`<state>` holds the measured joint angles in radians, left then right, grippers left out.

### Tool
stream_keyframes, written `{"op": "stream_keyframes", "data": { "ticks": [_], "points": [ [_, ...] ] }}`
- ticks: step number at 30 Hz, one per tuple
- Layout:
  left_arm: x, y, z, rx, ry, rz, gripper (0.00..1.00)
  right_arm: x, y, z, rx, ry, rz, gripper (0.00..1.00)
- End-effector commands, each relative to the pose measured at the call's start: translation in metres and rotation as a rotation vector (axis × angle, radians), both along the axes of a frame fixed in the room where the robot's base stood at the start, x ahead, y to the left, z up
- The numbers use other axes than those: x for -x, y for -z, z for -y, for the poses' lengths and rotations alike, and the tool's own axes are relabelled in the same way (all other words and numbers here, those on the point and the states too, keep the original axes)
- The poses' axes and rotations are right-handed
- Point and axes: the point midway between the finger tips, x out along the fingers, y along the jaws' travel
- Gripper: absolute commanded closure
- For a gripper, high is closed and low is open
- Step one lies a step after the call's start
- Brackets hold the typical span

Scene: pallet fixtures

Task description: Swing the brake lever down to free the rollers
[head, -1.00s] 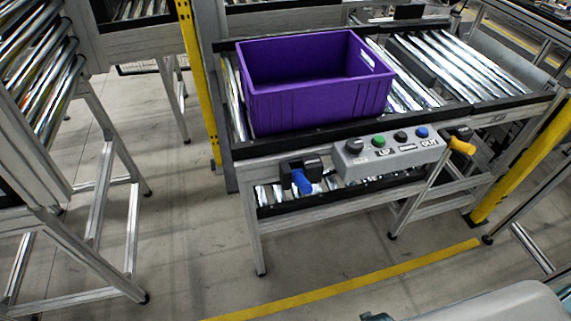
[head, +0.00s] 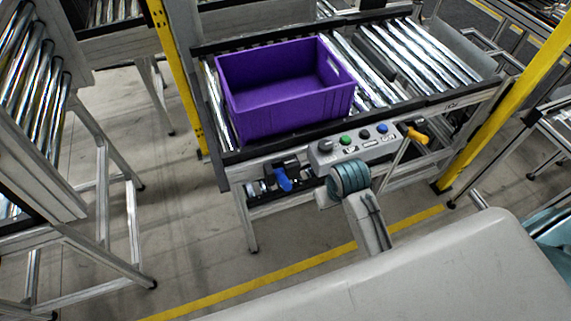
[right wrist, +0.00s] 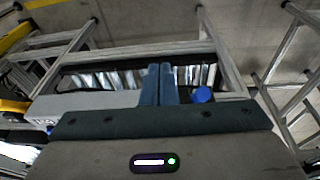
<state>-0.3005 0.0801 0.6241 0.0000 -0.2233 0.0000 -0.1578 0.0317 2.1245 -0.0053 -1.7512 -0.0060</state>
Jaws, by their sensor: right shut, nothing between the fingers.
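A lever with a blue grip (head: 283,180) sits on a black mount at the front left of the roller stand, its grip slanting down. In the right wrist view, my right gripper (right wrist: 159,70) is shut and empty. The blue grip (right wrist: 203,95) shows just right of its fingers, seemingly apart from them. In the head view my right arm reaches in front of the control box, its fingers not clearly visible. My left gripper is out of view.
A purple crate (head: 285,112) sits on the rollers (head: 415,55). The grey control box (head: 355,147) has several knobs and buttons on the stand's front. Yellow posts (head: 178,75) stand left and right. Another roller stand (head: 40,140) is at left, with open floor between.

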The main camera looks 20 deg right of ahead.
Motion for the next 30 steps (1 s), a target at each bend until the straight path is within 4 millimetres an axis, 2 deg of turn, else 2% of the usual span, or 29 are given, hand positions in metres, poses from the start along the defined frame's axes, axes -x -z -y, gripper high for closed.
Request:
{"op": "stream_keyframes", "data": {
  "ticks": [1, 9, 15, 21, 30],
  "points": [
    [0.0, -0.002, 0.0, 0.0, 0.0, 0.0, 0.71, -0.018, -0.006, -0.004, -0.01, 0.003, -0.005, 1.0],
    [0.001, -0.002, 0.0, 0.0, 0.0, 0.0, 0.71, -0.101, -0.032, -0.029, -0.059, -0.001, -0.067, 1.0],
    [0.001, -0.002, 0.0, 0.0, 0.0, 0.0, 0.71, -0.149, -0.058, -0.047, -0.086, -0.017, -0.105, 1.0],
    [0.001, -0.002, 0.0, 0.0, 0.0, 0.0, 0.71, -0.173, -0.076, -0.058, -0.099, -0.03, -0.129, 1.0],
    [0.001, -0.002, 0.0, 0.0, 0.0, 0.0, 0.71, -0.178, -0.08, -0.06, -0.1, -0.033, -0.136, 1.0]
  ]
}}
